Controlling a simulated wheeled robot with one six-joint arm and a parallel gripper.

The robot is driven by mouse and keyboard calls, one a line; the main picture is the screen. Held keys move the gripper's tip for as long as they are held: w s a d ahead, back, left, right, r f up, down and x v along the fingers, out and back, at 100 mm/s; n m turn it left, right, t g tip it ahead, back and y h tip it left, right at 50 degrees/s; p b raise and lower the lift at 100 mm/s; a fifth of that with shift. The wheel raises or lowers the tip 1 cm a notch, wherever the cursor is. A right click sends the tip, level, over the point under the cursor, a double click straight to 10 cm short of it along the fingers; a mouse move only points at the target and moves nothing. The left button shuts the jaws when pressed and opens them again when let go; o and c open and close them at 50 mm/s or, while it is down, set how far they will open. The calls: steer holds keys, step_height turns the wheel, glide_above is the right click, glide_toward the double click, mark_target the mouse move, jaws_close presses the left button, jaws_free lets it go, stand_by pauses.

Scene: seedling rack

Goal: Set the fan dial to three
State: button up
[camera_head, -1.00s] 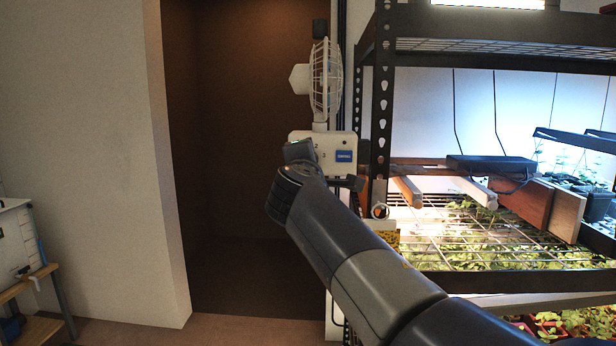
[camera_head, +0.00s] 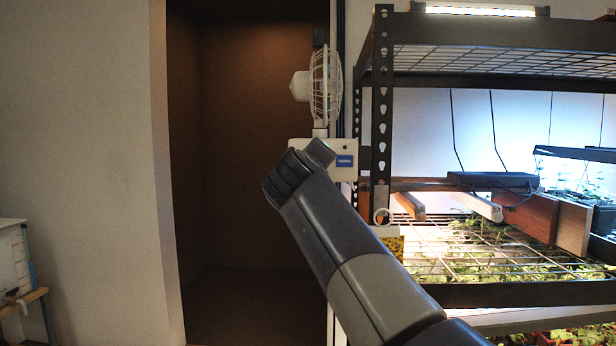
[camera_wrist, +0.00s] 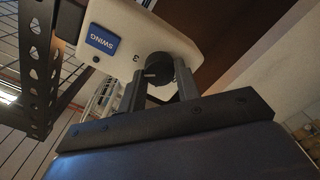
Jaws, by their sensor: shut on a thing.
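The white fan (camera_head: 325,85) stands beside the rack post, its round cage above a white control box (camera_head: 345,150) with a blue label. In the wrist view the box (camera_wrist: 120,22) carries a blue "SWING" label (camera_wrist: 103,39) and a printed 3. The dark round fan dial (camera_wrist: 158,68) sits on the box face near the 3, with a pale mark on it. My gripper (camera_wrist: 160,82) is shut on the dial, one finger on each side. In the head view my arm hides the gripper and dial. The dial's exact setting is hard to read.
A black metal rack post (camera_head: 381,110) stands just right of the fan box. Wire shelves (camera_head: 480,245) with seedlings lie to the right. A dark brown recess (camera_head: 250,200) is open to the left. A white wall edge (camera_head: 160,160) bounds it.

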steer(key=shift+m+b, duration=0.85)
steer(key=shift+m, duration=0.95)
steer(key=o, duration=1)
steer(key=shift+c, duration=0.2)
steer(key=s+b, duration=0.1)
steer(key=s, duration=0.9)
steer(key=shift+s+a, duration=0.15)
steer(key=shift+s, duration=0.25)
